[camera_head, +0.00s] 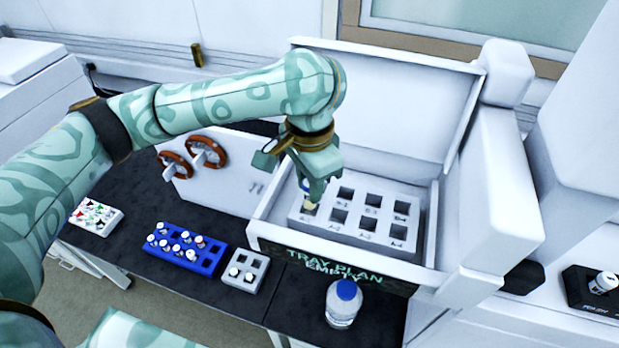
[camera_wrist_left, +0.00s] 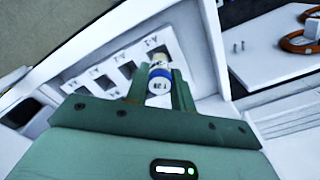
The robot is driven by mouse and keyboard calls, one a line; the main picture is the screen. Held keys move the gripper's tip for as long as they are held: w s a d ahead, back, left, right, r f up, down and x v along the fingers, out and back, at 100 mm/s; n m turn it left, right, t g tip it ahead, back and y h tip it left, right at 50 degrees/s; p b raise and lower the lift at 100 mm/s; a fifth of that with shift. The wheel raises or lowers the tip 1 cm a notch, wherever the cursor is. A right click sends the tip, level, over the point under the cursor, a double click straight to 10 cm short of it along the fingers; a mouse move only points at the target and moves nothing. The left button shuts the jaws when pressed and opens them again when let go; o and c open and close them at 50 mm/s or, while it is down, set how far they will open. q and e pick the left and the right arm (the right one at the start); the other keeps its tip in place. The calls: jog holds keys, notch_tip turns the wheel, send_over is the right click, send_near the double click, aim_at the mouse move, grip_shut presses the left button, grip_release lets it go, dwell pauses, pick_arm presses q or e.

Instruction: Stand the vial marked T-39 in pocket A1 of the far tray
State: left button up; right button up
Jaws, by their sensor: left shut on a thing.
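My left gripper (camera_head: 312,190) is shut on a vial (camera_head: 310,207) with a pale body and a blue-and-white cap. In the left wrist view the vial (camera_wrist_left: 159,78) stands between the fingers, its cap print small and only partly legible, seemingly T-39. The far tray (camera_head: 375,241) is a light grey block with two rows of pockets inside an open white box. The other visible pockets look empty. My right gripper is out of view.
A blue rack (camera_head: 213,261) with several vials, a small grey block (camera_head: 262,262) and a white tray (camera_head: 112,222) stand left on the dark bench. A blue-capped bottle (camera_head: 343,303) stands in front of the box. The box's walls (camera_head: 262,225) surround the tray.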

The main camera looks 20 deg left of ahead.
pick_arm(q)
jog(key=shift+f, duration=0.15)
jog(key=shift+f, duration=1.15)
jog(key=shift+f, duration=0.2)
jog(key=shift+f, duration=0.15)
jog(key=shift+f+p, duration=0.3)
jog(key=shift+p, duration=0.05)
jog(key=o, duration=1.5)
jog(key=shift+c, duration=0.2)
jog(key=shift+r, duration=0.1)
